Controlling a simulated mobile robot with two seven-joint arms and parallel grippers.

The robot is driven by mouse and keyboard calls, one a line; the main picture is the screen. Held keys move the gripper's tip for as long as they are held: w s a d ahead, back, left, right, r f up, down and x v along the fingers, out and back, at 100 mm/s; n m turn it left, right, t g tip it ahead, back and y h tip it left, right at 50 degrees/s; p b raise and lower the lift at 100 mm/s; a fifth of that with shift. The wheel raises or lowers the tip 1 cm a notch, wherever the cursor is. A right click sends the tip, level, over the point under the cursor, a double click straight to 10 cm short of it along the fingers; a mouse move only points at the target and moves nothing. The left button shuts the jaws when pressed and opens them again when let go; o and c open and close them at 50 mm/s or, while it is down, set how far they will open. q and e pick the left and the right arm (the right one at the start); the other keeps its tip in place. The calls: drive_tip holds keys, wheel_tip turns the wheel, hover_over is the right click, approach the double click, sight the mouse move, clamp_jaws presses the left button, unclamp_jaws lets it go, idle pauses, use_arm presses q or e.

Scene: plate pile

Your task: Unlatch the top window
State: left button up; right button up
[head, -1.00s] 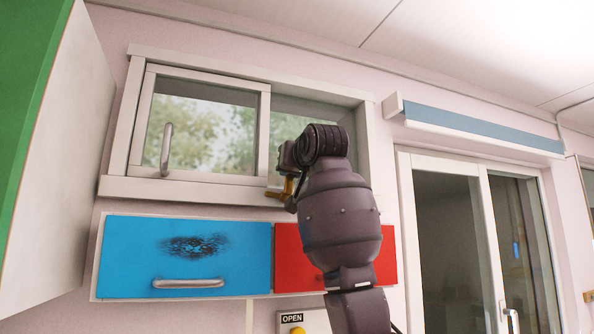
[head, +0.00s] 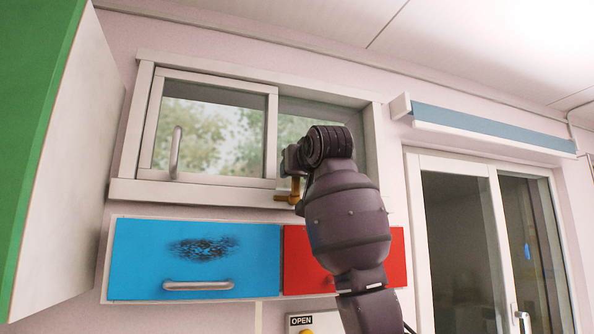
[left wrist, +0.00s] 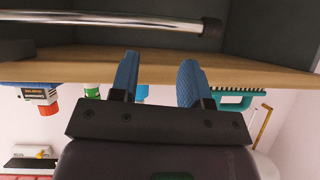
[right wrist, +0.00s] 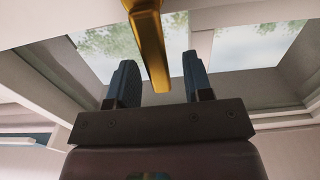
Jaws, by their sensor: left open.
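The top window (head: 215,130) is high on the wall in the head view, with a white frame, a sliding pane and a grey vertical handle (head: 176,152). A gold latch (head: 294,190) is at its lower sill, partly hidden by my right gripper and arm. In the right wrist view, the gold latch (right wrist: 150,45) hangs down between the fingers of my right gripper (right wrist: 158,80). These fingers are open, with gaps visible beside the latch. My left gripper (left wrist: 158,80) is open and empty in the left wrist view; it is out of the head view.
Below the window are a blue drawer (head: 195,260) and a red drawer (head: 305,275). A green and white cabinet side (head: 70,150) stands at the left. In the left wrist view, a wooden board (left wrist: 150,68) and a metal bar (left wrist: 110,20) are close to the left gripper.

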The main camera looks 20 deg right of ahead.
use_arm(q)
drive_tip(key=f+b, duration=0.1)
drive_tip(key=w+f+b, duration=0.1)
drive_tip(key=b, duration=0.1)
drive_tip(key=shift+d, duration=0.1)
use_arm(e)
drive_tip(key=s, duration=1)
drive_tip(key=shift+s+a, duration=0.35)
drive_tip(key=shift+s, duration=0.05)
use_arm(q)
drive_tip(key=shift+s+f, duration=0.15)
drive_tip(key=shift+s, duration=0.05)
drive_tip(key=shift+s, duration=0.1)
